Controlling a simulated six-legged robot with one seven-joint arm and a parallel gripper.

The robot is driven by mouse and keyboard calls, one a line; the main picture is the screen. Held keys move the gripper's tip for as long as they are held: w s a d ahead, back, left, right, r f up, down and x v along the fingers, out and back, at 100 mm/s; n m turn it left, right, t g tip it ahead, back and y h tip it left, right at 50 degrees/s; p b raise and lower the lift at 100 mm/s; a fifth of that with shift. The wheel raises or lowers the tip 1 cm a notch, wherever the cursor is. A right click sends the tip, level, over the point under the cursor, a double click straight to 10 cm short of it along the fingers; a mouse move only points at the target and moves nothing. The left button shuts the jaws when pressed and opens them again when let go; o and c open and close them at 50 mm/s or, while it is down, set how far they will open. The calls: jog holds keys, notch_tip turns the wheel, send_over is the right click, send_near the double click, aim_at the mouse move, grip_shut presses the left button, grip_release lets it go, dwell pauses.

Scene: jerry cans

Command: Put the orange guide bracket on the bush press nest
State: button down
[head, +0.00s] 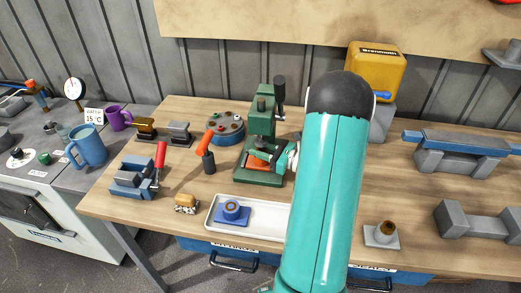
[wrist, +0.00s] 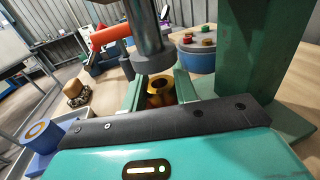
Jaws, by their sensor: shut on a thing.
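The green bush press (head: 262,125) stands mid-bench. Its grey ram (wrist: 148,40) comes down just above and behind my gripper (wrist: 159,84). My gripper is shut on the orange guide bracket (wrist: 160,97), whose round brass-coloured bush faces up between the teal fingers. In the head view the orange bracket (head: 257,162) shows low at the press, over its base and under the ram. The nest is hidden by the bracket and fingers, so I cannot tell whether the bracket touches it.
A white tray (head: 262,228) with a blue bracket (head: 232,212) lies in front of the press. An orange-handled tool (head: 205,147) stands close left of it, and a round turret of parts (head: 226,128) is behind. A small grey bracket (head: 381,235) is at right.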

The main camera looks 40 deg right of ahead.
jog(key=shift+f, duration=0.1)
jog(key=c, duration=1.1)
grip_release()
